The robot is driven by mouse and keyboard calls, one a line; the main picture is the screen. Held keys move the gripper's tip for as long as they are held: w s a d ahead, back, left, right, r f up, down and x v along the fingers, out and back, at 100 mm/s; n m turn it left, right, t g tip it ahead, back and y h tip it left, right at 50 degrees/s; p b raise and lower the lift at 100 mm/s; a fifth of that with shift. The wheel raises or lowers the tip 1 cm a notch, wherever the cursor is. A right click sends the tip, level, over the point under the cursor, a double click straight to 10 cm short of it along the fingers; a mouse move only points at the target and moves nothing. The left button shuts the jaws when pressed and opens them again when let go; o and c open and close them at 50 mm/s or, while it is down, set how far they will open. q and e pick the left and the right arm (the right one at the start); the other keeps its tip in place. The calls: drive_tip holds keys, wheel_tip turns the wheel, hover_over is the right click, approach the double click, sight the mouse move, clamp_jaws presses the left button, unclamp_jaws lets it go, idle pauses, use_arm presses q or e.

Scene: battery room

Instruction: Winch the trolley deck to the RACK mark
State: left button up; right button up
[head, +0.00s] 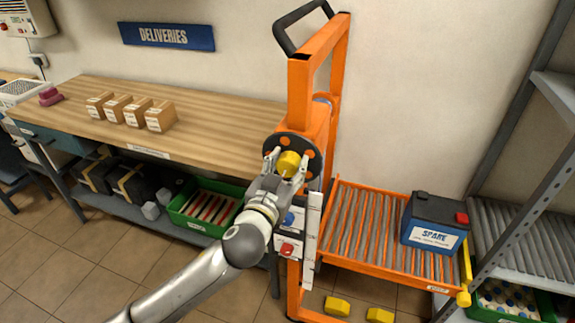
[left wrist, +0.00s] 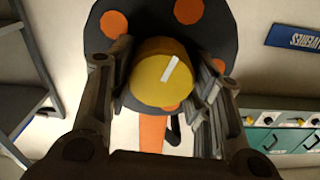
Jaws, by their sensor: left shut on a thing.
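The orange trolley (head: 300,88) stands in the middle of the head view. A dark winch disc (head: 311,148) with orange spots and a yellow hub knob (head: 289,163) is on its mast. My left gripper (head: 286,160) is shut on this knob, fingers on either side. In the left wrist view the knob (left wrist: 160,80) shows a white stripe, tilted to the right. The roller deck (head: 365,225) is low on the mast's right and carries a blue SPARE battery (head: 435,222). A white upright strip (head: 312,240) is beside the deck; I cannot read a RACK mark. My right gripper is out of view.
A grey rack with a roller shelf (head: 515,225) stands right of the deck. A wooden bench (head: 220,120) with several small boxes is at left, a green crate (head: 183,215) below it. Yellow blocks (head: 337,306) lie near the floor under the deck. Blue and red buttons (head: 287,249) are on the mast.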

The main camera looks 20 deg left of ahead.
use_arm(q)
drive_tip(key=shift+m, duration=0.3)
drive_tip(key=shift+r+m+p, duration=0.1)
drive_tip(key=shift+m+p, duration=0.6)
drive_tip(key=shift+m, duration=0.3)
drive_tip(key=m+p, duration=0.1)
drive_tip(key=m, duration=0.2)
drive_tip(key=shift+d+m+p, duration=0.1)
drive_tip(key=shift+m+p, duration=0.2)
drive_tip(key=shift+p, duration=0.05)
drive_tip(key=m+p, duration=0.1)
drive_tip(key=m, duration=0.2)
drive_tip(key=shift+m+p, duration=0.35)
drive_tip(key=shift+m, duration=0.05)
drive_tip(key=shift+m+p, duration=0.3)
drive_tip(key=shift+m, duration=0.5)
drive_tip(key=shift+f, duration=0.2)
drive_tip(key=o, duration=1)
drive_tip(key=shift+d, duration=0.1)
